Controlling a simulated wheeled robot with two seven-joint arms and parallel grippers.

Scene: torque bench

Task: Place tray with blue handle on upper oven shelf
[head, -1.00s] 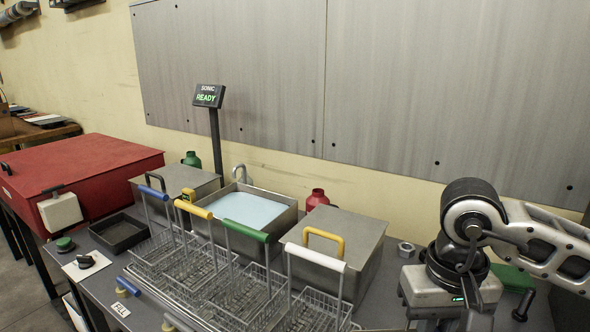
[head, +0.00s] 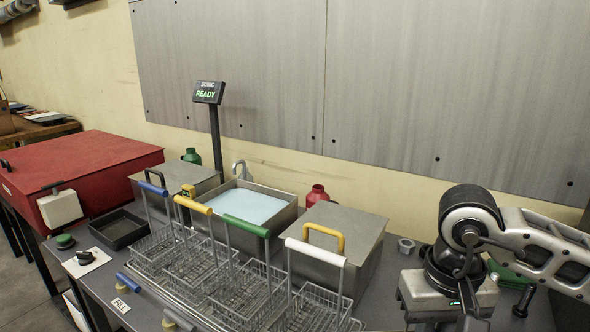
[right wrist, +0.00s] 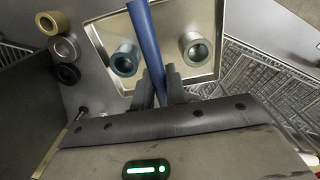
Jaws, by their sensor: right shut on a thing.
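The tray (right wrist: 175,25) shows in the right wrist view as a shallow metal tray with a raised rim. Its blue handle (right wrist: 143,35) runs up from between the fingers of my right gripper (right wrist: 161,84), which is shut on it. A bluish ring (right wrist: 125,60) and a grey ring (right wrist: 196,49) are in the tray, one on each side of the handle. In the head view my right arm is at the right edge, and its gripper and the tray are below the picture. My left gripper is not in view. I cannot make out an oven shelf.
Wire baskets with blue (head: 152,188), yellow (head: 193,205), green (head: 245,226) and white (head: 315,252) handles line the bench front. Behind are a liquid-filled basin (head: 243,206) and a lidded metal box (head: 350,228). A red box (head: 80,168) stands left. Loose rings (right wrist: 65,49) lie beside the tray.

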